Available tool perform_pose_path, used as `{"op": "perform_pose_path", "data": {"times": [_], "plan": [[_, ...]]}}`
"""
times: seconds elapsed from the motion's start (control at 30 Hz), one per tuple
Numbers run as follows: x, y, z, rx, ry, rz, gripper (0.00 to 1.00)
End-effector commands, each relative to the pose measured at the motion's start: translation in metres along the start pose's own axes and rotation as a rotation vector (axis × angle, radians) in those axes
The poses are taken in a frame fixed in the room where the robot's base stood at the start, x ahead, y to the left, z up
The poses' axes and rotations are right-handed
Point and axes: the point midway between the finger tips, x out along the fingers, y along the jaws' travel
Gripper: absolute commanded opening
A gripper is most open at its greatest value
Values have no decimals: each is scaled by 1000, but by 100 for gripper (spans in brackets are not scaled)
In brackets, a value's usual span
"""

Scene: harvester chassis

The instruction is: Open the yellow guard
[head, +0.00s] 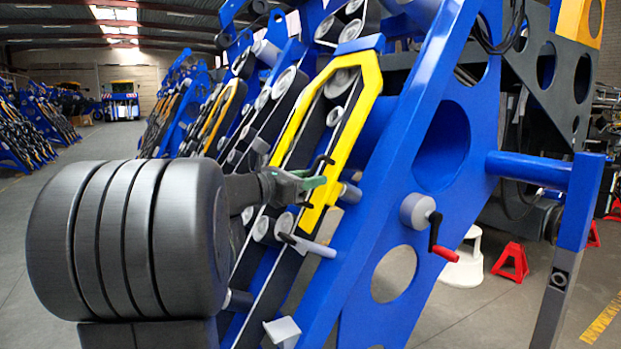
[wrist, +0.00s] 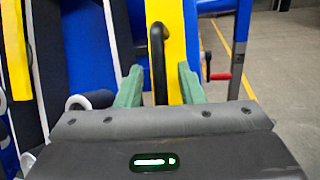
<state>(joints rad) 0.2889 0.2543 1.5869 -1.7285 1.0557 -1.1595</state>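The yellow guard (head: 371,78) is a bent frame on the blue harvester row unit, and it looks closed over the belts and rollers. Its yellow bar also shows in the wrist view (wrist: 168,22). A black handle (wrist: 157,62) stands out from that bar. My gripper (head: 308,183) is at the guard's lower right part, by the handle. In the wrist view my gripper (wrist: 158,86) has its green fingers apart, one on each side of the handle, with visible gaps. Depth between fingers and handle is hard to judge.
A crank with a red grip (head: 436,236) sticks out from the blue side plate at right. Grey rollers and pegs (head: 308,246) stand just below my gripper. A red jack stand (head: 512,262) and a white stool (head: 465,262) are on the floor at right. Open floor lies at far left.

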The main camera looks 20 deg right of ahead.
Motion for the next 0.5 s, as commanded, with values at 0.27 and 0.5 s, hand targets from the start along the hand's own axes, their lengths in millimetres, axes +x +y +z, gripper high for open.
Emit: {"op": "perform_pose_path", "data": {"times": [0.27,0.5], "plan": [[6,0,0,1,0,0,34],[6,0,0,1,0,0,9]]}}
